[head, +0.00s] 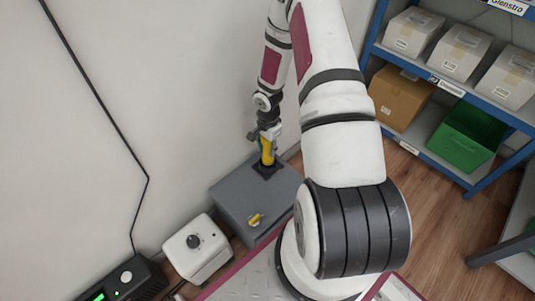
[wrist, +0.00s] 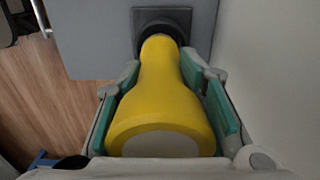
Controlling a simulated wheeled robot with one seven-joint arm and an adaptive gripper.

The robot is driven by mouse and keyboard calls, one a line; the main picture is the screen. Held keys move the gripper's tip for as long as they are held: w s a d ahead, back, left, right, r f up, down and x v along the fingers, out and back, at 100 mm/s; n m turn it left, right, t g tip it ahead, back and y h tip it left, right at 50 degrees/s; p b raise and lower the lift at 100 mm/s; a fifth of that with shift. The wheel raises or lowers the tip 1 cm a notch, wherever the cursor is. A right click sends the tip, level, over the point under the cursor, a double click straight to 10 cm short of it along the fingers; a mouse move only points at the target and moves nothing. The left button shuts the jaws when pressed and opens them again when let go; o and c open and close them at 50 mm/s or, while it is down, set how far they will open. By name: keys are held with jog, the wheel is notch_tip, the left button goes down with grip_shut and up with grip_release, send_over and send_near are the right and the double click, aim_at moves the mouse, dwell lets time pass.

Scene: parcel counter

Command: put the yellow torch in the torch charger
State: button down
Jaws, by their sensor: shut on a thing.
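The yellow torch (head: 267,152) is upright in my gripper (head: 266,134), above the grey box (head: 232,199) by the wall. In the wrist view the torch (wrist: 163,100) lies between the green-padded fingers (wrist: 165,95), which are shut on its sides. Its narrow far end meets the dark opening of the black square socket (wrist: 183,17) on the box, which looks like the torch charger. The torch hides part of the opening, and I cannot tell how deep the end sits.
A white box with a dark dial (head: 197,248) and a black device with a green light (head: 125,278) stand to the left. Blue shelving (head: 432,85) with cartons and a green bin (head: 468,134) is at right.

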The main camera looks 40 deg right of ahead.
aim_at(268, 153)
jog(key=shift+w+f+b, duration=0.15)
jog(key=shift+f+b, duration=0.8)
jog(key=shift+f, duration=0.85)
jog(key=shift+r, duration=0.1)
jog(key=c, duration=1)
grip_release()
jog(key=shift+c, duration=0.2)
